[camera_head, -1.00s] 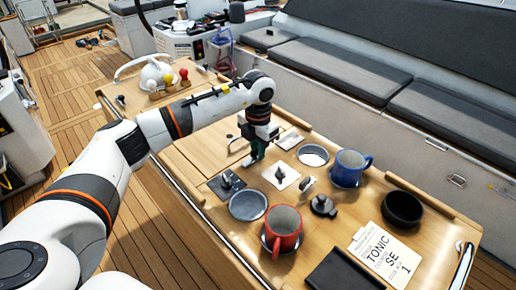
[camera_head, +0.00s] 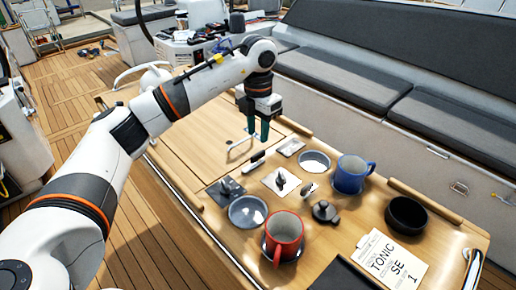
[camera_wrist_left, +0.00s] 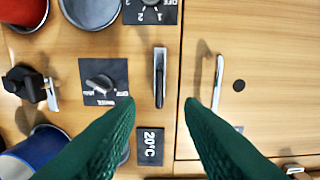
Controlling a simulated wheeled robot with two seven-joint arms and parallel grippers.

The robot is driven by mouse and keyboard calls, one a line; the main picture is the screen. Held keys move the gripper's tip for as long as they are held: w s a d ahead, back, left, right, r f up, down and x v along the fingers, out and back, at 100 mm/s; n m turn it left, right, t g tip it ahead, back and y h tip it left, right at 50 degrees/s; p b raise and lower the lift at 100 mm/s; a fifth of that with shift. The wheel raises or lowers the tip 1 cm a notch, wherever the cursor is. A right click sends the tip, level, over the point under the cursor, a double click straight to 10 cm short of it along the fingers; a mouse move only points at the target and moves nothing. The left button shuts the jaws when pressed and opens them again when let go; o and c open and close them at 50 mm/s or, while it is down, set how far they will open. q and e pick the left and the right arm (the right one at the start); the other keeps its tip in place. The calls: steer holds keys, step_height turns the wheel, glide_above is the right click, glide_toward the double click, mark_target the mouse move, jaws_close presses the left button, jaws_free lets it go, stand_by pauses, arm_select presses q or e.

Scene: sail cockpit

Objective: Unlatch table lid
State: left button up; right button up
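The table lid (camera_head: 205,135) is a wooden panel lying flat and closed at the left of the table, with a pale bar handle (camera_head: 238,143) near its edge; the handle also shows in the wrist view (camera_wrist_left: 218,80). A small dark and silver latch lever (camera_head: 255,160) sits just beside the lid seam; it also shows in the wrist view (camera_wrist_left: 159,77). My left gripper (camera_head: 258,133) is above the latch, apart from it. Its green fingers (camera_wrist_left: 160,108) are spread and empty, with the latch in line with the gap. My right gripper is not in view.
Near the latch are a dark knob panel (camera_head: 226,187), a pale knob panel (camera_head: 280,181) and a small display (camera_head: 290,146). A red mug (camera_head: 284,237), blue mug (camera_head: 352,173) and black bowl (camera_head: 405,215) stand to the right. A grey bench lies behind.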

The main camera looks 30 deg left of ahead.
arm_select(q)
step_height(320, 180, up, 4)
steer(key=shift+f, duration=0.25)
stand_by(0.4)
